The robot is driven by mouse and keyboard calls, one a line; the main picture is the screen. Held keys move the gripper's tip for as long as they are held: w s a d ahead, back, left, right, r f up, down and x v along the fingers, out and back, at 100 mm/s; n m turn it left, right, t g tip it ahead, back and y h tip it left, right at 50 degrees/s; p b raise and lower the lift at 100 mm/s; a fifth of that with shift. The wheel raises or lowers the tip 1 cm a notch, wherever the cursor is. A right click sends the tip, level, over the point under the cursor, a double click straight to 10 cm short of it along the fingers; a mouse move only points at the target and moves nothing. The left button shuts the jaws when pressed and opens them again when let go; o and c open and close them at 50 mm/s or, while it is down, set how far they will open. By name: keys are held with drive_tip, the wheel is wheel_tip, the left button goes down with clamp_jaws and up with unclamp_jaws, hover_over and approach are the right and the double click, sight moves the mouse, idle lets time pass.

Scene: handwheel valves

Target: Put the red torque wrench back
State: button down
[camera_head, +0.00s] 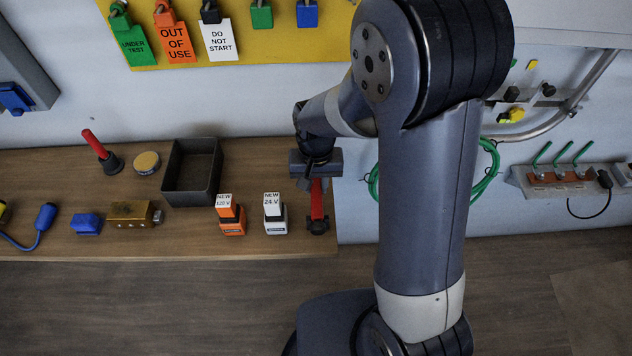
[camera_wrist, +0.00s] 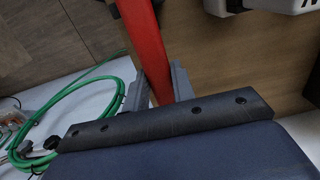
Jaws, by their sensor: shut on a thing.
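The red torque wrench (camera_head: 317,202) hangs from my gripper (camera_head: 315,178) at the right end of the wooden bench, with its dark head downward. My gripper is shut on its red shaft. In the wrist view, the red shaft (camera_wrist: 148,45) runs between the two grey fingers of the gripper (camera_wrist: 158,86). From the head view I cannot tell whether the wrench head touches the bench. The wrench's upper end is hidden behind the gripper.
On the bench (camera_head: 180,241), a white-labelled relay (camera_head: 275,214) and an orange one (camera_head: 231,216) stand close left of the wrench. A dark open bin (camera_head: 192,172) is behind them.

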drive_tip(key=shift+f+b, duration=0.8)
drive_tip(key=shift+f, duration=0.25)
drive_tip(key=shift+r, duration=0.1)
drive_tip(key=c, duration=1.1)
unclamp_jaws()
drive_tip(key=shift+o, duration=0.3)
drive_tip(key=o, duration=0.4)
drive_tip(key=shift+r, duration=0.1)
drive_tip(key=shift+r+p, duration=2.35)
drive_tip(key=shift+r, duration=0.6)
